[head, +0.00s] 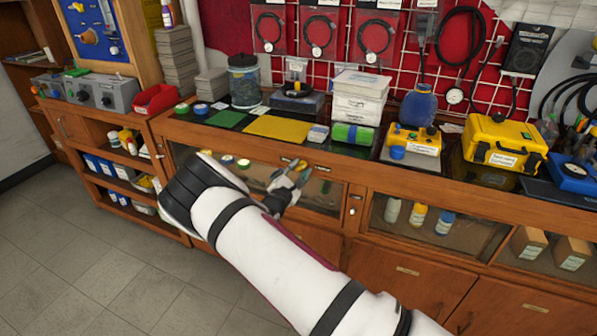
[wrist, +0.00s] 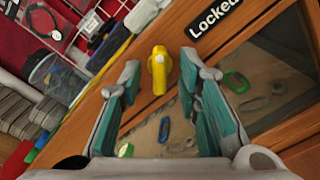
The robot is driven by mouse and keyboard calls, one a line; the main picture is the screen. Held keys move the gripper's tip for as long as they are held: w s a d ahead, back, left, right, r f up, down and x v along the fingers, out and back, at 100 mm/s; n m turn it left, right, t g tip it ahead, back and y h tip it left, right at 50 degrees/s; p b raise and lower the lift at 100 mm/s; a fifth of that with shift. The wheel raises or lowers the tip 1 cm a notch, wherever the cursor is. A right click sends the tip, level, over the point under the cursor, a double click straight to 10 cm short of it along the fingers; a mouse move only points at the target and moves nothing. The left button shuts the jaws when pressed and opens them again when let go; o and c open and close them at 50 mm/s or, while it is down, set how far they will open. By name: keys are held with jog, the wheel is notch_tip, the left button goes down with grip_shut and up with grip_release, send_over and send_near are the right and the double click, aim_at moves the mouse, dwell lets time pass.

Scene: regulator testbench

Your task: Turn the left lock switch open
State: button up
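The yellow lock switch (wrist: 159,70) is on the wooden front rail of the cabinet, beside a black "Locked" label (wrist: 214,19). Its handle stands roughly upright in the wrist view, at an angle to the slanted rail. My gripper (wrist: 160,72) is open, with one teal-padded finger on each side of the switch. A gap shows between the switch and each finger, and the switch appears beyond or level with the fingertips. In the head view, my gripper (head: 287,181) is at the cabinet front, just below the yellow switch (head: 299,165), partly hiding the area around it.
Behind glass below the rail lie several small rings and parts. The counter above holds a yellow mat (head: 276,129), a clear jar (head: 243,80), white boxes (head: 360,97) and a yellow case (head: 503,146). The floor in front (head: 70,250) is clear.

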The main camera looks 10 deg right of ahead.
grip_shut()
jog(key=shift+n, duration=0.3)
jog(key=n, duration=0.3)
jog(key=shift+n, duration=0.4)
jog(key=n, duration=0.4)
jog(key=shift+f+n, duration=0.1)
jog(key=shift+n, duration=0.2)
jog(key=n, duration=0.4)
jog(key=shift+b, duration=0.3)
jog(key=shift+s+n, duration=0.1)
jog(key=shift+n, duration=2.4)
grip_release()
